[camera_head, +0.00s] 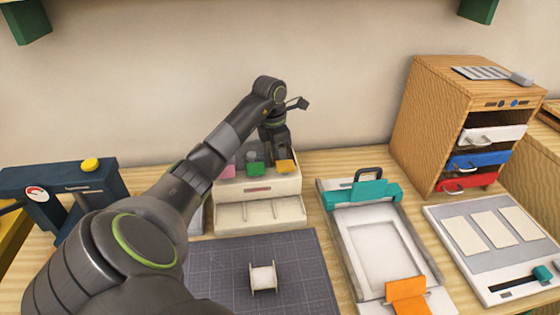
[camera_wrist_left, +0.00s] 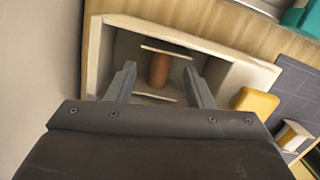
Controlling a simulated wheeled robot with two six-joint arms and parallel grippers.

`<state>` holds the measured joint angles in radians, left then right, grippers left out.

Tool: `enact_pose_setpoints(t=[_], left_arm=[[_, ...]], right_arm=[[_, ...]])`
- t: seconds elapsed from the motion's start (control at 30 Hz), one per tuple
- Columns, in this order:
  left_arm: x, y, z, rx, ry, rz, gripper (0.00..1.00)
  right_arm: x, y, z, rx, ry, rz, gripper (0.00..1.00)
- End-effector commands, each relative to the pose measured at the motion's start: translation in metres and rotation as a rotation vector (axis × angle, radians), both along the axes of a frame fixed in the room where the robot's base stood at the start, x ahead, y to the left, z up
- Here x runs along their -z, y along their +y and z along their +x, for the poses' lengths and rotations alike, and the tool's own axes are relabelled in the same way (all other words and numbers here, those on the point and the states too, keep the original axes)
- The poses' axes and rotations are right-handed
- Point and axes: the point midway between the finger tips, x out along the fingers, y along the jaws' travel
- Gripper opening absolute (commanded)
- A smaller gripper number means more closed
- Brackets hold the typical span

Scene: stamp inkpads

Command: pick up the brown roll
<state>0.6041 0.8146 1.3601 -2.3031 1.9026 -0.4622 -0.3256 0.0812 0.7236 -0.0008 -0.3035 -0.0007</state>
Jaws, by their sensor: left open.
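The brown roll (camera_wrist_left: 159,70) shows in the left wrist view. It is a short brown cylinder between two pale end plates, inside a recess of a cream box (camera_wrist_left: 232,75). My left gripper (camera_wrist_left: 160,88) is open, with one finger on each side of the roll in the picture; I see no contact. In the head view my left gripper (camera_head: 278,156) points down at the back of the cream box (camera_head: 287,187), and the roll is hidden there. My right gripper is not in view.
Pink (camera_head: 227,172), green (camera_head: 254,168) and orange (camera_head: 287,166) pieces sit on the box. A white spool (camera_head: 263,278) stands on the dark grid mat (camera_head: 310,265). A press with a teal clamp (camera_head: 350,196) and a wooden drawer cabinet (camera_head: 430,110) stand to the right.

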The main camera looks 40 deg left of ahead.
Motion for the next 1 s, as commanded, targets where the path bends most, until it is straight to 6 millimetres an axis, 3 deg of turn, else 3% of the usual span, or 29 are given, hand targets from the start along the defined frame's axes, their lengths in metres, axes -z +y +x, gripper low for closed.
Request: enact_pose_setpoints(t=[0.1, 0.37, 0.73, 1.0], left_arm=[[0.0119, -0.0011, 0.0008, 0.001, 0.001, 0.0, 0.47], [0.0142, -0.001, 0.0012, 0.001, -0.001, 0.001, 0.47], [0.0139, -0.001, 0.0012, 0.001, -0.001, 0.001, 0.0], [0.014, -0.001, 0.0012, 0.001, -0.001, 0.001, 0.0]], right_arm=[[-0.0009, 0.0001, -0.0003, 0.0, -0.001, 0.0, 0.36], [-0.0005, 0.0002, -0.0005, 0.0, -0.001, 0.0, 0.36], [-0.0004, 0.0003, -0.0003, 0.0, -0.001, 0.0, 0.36], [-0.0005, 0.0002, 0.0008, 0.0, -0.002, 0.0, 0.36]])
